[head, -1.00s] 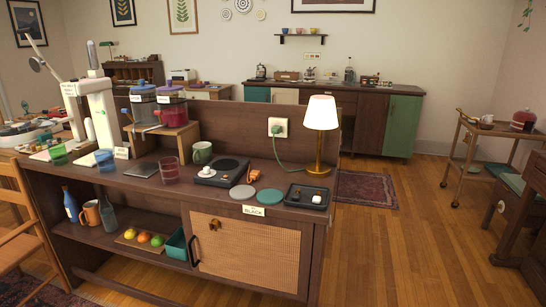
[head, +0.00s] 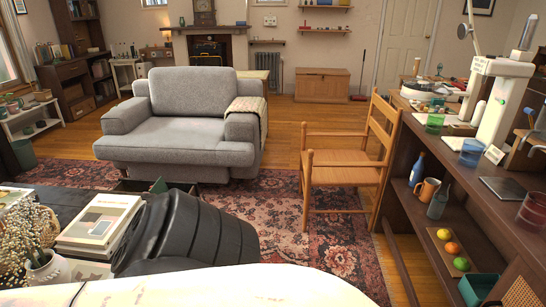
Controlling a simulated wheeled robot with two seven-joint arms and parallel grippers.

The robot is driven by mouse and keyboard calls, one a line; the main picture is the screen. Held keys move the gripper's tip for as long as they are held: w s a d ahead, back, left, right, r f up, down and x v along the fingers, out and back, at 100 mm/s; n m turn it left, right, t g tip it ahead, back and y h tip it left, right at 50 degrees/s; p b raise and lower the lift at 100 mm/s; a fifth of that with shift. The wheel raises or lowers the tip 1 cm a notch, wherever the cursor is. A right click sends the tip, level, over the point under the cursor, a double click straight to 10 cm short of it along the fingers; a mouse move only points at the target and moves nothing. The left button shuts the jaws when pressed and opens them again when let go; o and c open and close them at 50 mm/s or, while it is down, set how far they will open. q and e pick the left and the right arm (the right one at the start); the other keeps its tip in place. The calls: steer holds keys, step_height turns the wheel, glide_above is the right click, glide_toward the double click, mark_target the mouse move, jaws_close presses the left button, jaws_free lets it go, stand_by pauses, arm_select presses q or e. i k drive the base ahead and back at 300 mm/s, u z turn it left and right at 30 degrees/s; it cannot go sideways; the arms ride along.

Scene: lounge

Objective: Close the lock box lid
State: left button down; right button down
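I cannot identify a lock box for certain. A small dark open box with a green inside (head: 158,186) shows partly behind the books on the dark table at the lower left. What it is and whether it has a lid cannot be told, as a black part, likely my own arm, hides much of it. A wooden chest (head: 322,86) stands shut by the far wall. Neither of my grippers is in view.
A stack of books (head: 100,222) and a vase of dried flowers (head: 47,268) stand at the lower left. A grey armchair (head: 190,115) stands beyond. A wooden chair (head: 345,172) stands beside the dark sideboard (head: 405,160) at right. Rug (head: 290,215) lies open between.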

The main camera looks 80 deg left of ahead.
mark_target(159, 187)
steer(key=u, duration=2.45)
steer(key=i, duration=3)
steer(key=u, duration=1.4)
